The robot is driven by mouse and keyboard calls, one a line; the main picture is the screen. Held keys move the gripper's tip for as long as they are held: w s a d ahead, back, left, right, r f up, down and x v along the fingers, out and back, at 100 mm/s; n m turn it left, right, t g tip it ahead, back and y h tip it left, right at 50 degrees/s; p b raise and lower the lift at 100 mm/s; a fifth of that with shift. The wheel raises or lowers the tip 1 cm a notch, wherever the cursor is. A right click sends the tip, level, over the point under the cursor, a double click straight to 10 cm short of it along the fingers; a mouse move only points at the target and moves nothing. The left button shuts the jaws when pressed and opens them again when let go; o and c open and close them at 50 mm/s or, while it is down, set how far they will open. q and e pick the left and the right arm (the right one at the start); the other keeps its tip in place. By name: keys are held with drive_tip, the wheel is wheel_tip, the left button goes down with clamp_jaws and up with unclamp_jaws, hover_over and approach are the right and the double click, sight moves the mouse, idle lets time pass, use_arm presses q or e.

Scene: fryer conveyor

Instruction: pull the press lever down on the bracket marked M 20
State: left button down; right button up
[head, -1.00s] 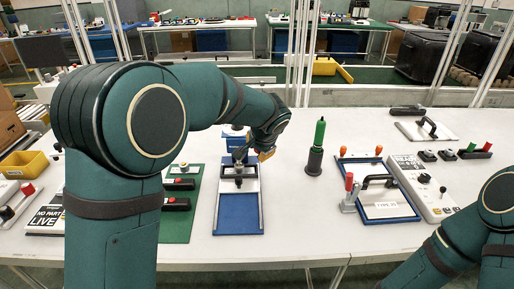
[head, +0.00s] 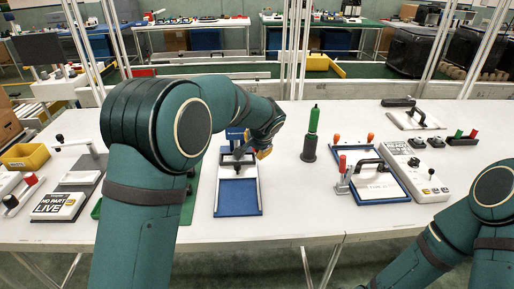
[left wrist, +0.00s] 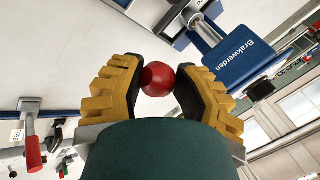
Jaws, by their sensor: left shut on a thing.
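A press on a blue base (head: 238,206) stands at mid-table in the head view, with a blue upright and a grey and black fixture. My left gripper (head: 262,150) is at the right of its upright; my arm hides part of it. In the left wrist view, the yellow-padded fingers of the left gripper (left wrist: 160,84) are shut on a round red knob (left wrist: 157,78). A blue press head (left wrist: 242,60) lettered "Brakwerden" is close by. The M 20 mark is not readable. My right arm shows at lower right; its gripper is out of frame.
A green-topped tool (head: 312,135) stands right of the press. Farther right are a blue-framed board (head: 408,199) with a red-handled clamp and a grey control box (head: 430,186). A black-knobbed lever fixture (head: 80,177) and a yellow bin (head: 24,157) are at left.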

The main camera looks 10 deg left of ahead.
use_arm(q)
drive_tip(key=shift+s+a+f, duration=0.1)
drive_tip(key=shift+a+f, duration=0.05)
drive_tip(key=shift+f, duration=0.3)
drive_tip(key=shift+s+a+f, duration=0.1)
drive_tip(key=shift+f, duration=0.35)
drive_tip(key=c, duration=0.9)
unclamp_jaws()
drive_tip(key=shift+o, duration=1.3)
drive_tip(key=shift+w, duration=0.35)
drive_tip(key=v, duration=1.2)
drive_tip(key=shift+d+r, duration=0.1)
drive_tip(key=shift+r, duration=0.05)
